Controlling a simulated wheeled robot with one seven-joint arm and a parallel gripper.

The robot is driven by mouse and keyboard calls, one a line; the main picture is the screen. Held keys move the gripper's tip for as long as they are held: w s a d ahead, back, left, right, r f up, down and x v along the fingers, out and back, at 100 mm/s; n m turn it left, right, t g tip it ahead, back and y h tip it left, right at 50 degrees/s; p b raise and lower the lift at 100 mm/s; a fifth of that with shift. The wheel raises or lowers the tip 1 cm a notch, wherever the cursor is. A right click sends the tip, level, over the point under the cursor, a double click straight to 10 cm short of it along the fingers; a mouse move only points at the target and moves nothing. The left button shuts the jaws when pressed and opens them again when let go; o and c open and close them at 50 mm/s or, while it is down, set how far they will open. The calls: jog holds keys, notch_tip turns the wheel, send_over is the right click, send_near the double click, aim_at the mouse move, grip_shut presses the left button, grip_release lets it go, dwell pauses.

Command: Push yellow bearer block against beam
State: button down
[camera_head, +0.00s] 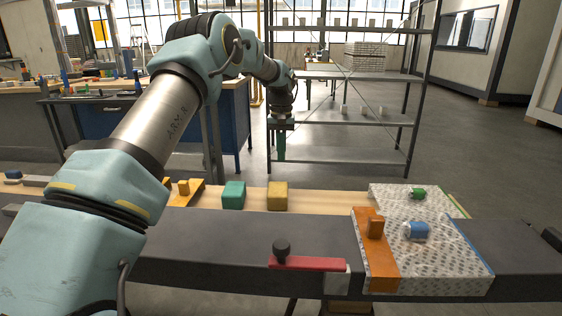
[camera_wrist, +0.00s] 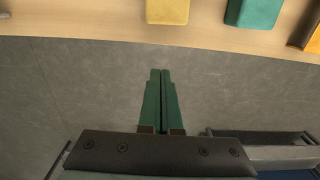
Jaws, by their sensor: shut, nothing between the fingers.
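The yellow bearer block (camera_head: 277,196) sits on a light wooden board behind the long dark grey beam (camera_head: 225,228). In the head view, its near face is close to the beam; I cannot tell whether they touch. The block also shows at the top edge of the wrist view (camera_wrist: 167,10), partly cut off. My gripper (camera_head: 281,157) points down beyond the board's far edge, above and behind the yellow block. Its green fingers (camera_wrist: 160,73) are shut and empty, over grey floor in the wrist view, clear of the block.
A green block (camera_head: 233,195) stands left of the yellow one, with an orange bracket (camera_head: 184,190) farther left. A red-handled clamp (camera_head: 305,262) is on the front. A patterned sheet (camera_head: 455,252) with an orange plate (camera_head: 376,254) lies right. A metal shelf (camera_head: 345,157) stands behind.

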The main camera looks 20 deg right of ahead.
jog(key=f, duration=0.2)
jog(key=s+a+f+p, duration=0.1)
jog(key=f, duration=0.2)
jog(key=s+f+p, duration=0.1)
jog(key=f, duration=0.1)
jog(key=shift+a+f, duration=0.2)
jog(key=shift+f, duration=0.1)
jog(key=shift+s+a+f+p, duration=0.15)
jog(key=shift+s+a+p, duration=0.2)
jog(key=shift+s, duration=0.4)
